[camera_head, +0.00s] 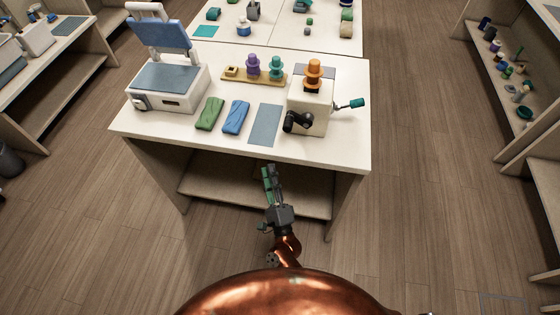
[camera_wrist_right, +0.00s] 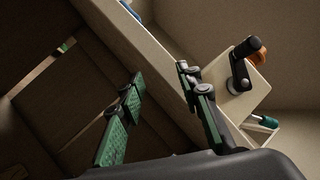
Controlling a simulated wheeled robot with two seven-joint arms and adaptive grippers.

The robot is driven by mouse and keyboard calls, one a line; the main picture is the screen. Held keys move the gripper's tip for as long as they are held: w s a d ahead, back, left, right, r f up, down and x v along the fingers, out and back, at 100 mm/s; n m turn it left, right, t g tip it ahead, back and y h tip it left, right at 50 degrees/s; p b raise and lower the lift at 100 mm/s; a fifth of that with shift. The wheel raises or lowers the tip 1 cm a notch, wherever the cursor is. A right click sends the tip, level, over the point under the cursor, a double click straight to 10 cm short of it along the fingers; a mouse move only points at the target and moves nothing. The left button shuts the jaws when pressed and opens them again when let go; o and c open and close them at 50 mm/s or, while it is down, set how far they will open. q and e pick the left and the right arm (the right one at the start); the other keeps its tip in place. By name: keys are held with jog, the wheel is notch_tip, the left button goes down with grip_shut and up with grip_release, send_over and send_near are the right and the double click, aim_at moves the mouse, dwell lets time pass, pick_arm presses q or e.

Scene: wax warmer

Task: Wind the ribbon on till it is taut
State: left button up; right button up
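A pale box-shaped machine (camera_head: 310,112) stands at the right end of the white table. An orange spool (camera_head: 314,74) sits upright on it. A black crank (camera_head: 297,121) is on its front and a teal-handled lever (camera_head: 351,104) sticks out to the right. The crank (camera_wrist_right: 240,66) and lever (camera_wrist_right: 265,121) also show in the right wrist view. I cannot make out a ribbon strand on the machine. My right gripper (camera_head: 269,173) is open and empty, in front of the table edge and below and left of the crank. My left gripper is not in view.
The table (camera_head: 180,132) holds a blue-lidded press (camera_head: 168,78), a green folded cloth (camera_head: 210,113), a blue folded cloth (camera_head: 235,116), a grey mat (camera_head: 265,124), and a rack (camera_head: 235,73) with purple and teal spools. A shelf (camera_head: 225,187) lies under the tabletop. Floor at right is clear.

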aim_at(287, 131)
jog(key=s+d+r+m+t+h+b, duration=0.1)
jog(key=s+d+r+m+h+b, duration=0.15)
jog(key=r+m+h, duration=0.5)
jog(key=s+d+r+m+t+h+b, duration=0.1)
jog(key=s+r+m+h+b, duration=0.2)
jog(key=r+m, duration=0.75)
jog(key=shift+m+h, duration=0.35)
jog(key=shift+m, duration=0.25)
jog(key=shift+w+d+f+p, duration=0.15)
jog(key=shift+w+d+f, duration=0.15)
jog(key=shift+w, duration=1.05)
jog(key=shift+w+d+f+p, duration=0.15)
jog(key=shift+w+d, duration=0.3)
jog(key=shift+w, duration=0.95)
jog(key=shift+w+d+f+p, duration=0.1)
jog(key=shift+w+d+f, duration=0.25)
jog(key=shift+w, duration=1)
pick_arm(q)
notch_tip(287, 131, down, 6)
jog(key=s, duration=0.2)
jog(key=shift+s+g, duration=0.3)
pick_arm(e)
jog(key=shift+w+r, duration=0.1)
jog(key=shift+w, duration=0.05)
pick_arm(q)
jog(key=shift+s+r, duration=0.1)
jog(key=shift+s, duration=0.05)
